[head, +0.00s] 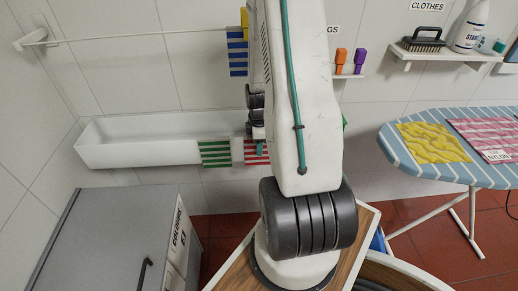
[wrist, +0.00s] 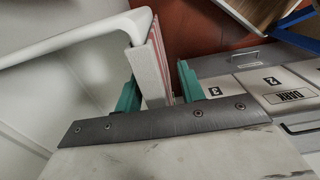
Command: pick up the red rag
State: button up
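The red-and-white striped rag (head: 263,156) hangs over the front rim of the white trough (head: 110,158) in the head view, partly hidden by my arm. In the wrist view the rag (wrist: 150,72) is seen nearly edge-on, pale with red stripes, hanging beside the trough's rim (wrist: 75,42). My gripper (wrist: 157,74) is open, with one teal finger on each side of the rag. A gap shows between the rag and the right finger; the left finger is close to it, and I cannot tell whether it touches. In the head view my gripper (head: 259,146) is mostly hidden.
A green striped rag (head: 215,153) hangs left of the red one. A blue striped rag (head: 237,58) hangs from the wall rail (head: 130,36). A grey cabinet (head: 105,235) stands at lower left. An ironing board (head: 450,172) with yellow and pink cloths is at right.

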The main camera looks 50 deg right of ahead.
grip_shut()
